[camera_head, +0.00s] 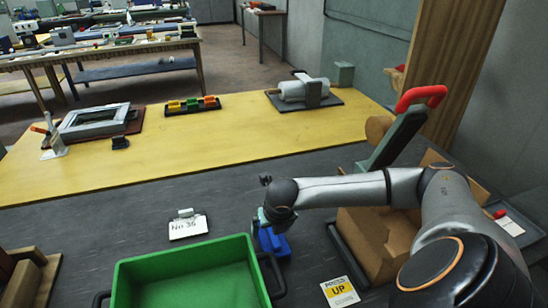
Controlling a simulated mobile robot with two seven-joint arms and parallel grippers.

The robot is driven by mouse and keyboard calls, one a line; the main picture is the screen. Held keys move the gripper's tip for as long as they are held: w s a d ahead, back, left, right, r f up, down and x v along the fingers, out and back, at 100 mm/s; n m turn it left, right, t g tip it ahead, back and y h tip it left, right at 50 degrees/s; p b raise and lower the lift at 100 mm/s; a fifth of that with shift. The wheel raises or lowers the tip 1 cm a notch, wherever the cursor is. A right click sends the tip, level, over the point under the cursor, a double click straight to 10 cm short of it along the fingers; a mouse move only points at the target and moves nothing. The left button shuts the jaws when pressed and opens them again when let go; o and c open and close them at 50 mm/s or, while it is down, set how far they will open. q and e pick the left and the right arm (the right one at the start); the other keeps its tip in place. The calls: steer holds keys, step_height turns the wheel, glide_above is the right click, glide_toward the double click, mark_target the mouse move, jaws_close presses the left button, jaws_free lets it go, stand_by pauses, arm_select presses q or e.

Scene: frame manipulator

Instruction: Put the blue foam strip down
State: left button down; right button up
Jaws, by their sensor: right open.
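My right arm comes in from the right, and its gripper (265,222) points down just behind the right rear corner of the green crate (124,277). The gripper is open, though its fingers are small and partly hidden by the wrist. A blue piece (273,241), which looks like the blue foam strip, is right below it on the dark mat. I cannot tell whether the fingers touch it. My left gripper is not in view.
A label card marked No 36 (188,226) lies behind the crate. A yellow UP card (340,291) lies right of it. A brown block with a red-handled clamp (421,98) stands at right. A grey frame (95,121) and colored blocks (192,105) sit on the yellow tabletop (215,140).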

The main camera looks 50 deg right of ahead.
steer(key=b+v, duration=0.1)
steer(key=v, duration=0.9)
steer(key=shift+s+r, duration=0.2)
steer(key=shift+r, duration=0.1)
steer(key=shift+a, duration=0.15)
